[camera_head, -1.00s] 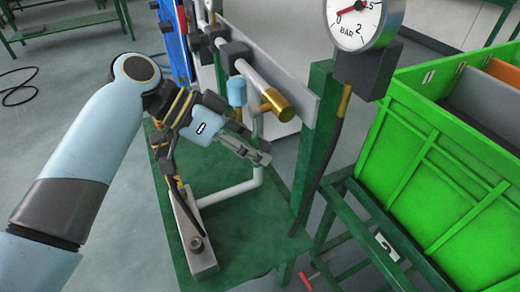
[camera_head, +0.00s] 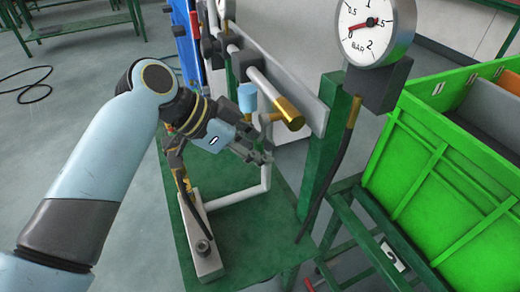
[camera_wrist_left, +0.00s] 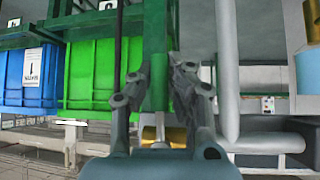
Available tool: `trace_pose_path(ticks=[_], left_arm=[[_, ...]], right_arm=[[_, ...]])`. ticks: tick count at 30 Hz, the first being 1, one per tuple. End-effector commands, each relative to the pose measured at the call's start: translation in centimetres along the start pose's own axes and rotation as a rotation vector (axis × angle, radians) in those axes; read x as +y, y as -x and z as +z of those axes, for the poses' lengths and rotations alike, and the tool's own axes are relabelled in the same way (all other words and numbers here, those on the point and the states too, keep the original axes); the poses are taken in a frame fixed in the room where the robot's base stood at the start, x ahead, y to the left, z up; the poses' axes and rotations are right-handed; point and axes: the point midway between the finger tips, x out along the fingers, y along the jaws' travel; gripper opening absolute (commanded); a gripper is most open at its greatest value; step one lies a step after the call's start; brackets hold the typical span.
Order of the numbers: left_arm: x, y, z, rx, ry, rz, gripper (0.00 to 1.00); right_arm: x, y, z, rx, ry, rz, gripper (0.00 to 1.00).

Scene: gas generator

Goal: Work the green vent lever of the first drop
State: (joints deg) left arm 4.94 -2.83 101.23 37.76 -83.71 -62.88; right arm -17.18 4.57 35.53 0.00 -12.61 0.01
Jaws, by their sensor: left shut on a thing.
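My left gripper (camera_head: 264,152) is at the white vertical drop pipe (camera_head: 266,178), below the brass-ended header pipe (camera_head: 288,112). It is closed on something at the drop. The green vent lever cannot be made out clearly in the head view, as the fingers and wrist cover that spot. In the left wrist view the two fingers (camera_wrist_left: 158,95) stand a little apart, with a green upright and a brass fitting (camera_wrist_left: 165,136) showing between and behind them. My right gripper is not in view.
A pressure gauge (camera_head: 375,28) stands at the top right, beside a green post (camera_head: 325,150). A green crate (camera_head: 430,170) is at the right. A black hose (camera_head: 328,180) hangs by the post. A grey block (camera_head: 205,250) lies on the green bench plate (camera_head: 250,235).

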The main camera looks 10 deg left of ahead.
Motion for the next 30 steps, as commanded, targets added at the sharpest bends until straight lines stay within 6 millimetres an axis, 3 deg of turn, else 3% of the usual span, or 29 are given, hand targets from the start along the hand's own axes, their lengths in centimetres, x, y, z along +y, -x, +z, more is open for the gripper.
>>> trace_pose_path(ticks=[5,6,12,22,30], left_arm=[[-0.1,0.0,0.1,-0.004,0.002,-0.001,0.00],[-0.1,0.0,0.1,-0.004,0.002,-0.001,0.17],[0.0,0.0,0.1,-0.002,0.001,0.000,0.40],[-0.1,0.7,0.0,-0.001,0.000,-0.002,0.40],[-0.1,6.1,0.1,-0.005,-0.004,-0.004,0.40]], right_arm=[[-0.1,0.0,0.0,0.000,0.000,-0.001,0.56],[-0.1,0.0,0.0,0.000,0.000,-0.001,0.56],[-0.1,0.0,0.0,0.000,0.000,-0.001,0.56],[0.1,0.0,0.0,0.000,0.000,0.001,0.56],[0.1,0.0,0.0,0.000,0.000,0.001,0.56]])
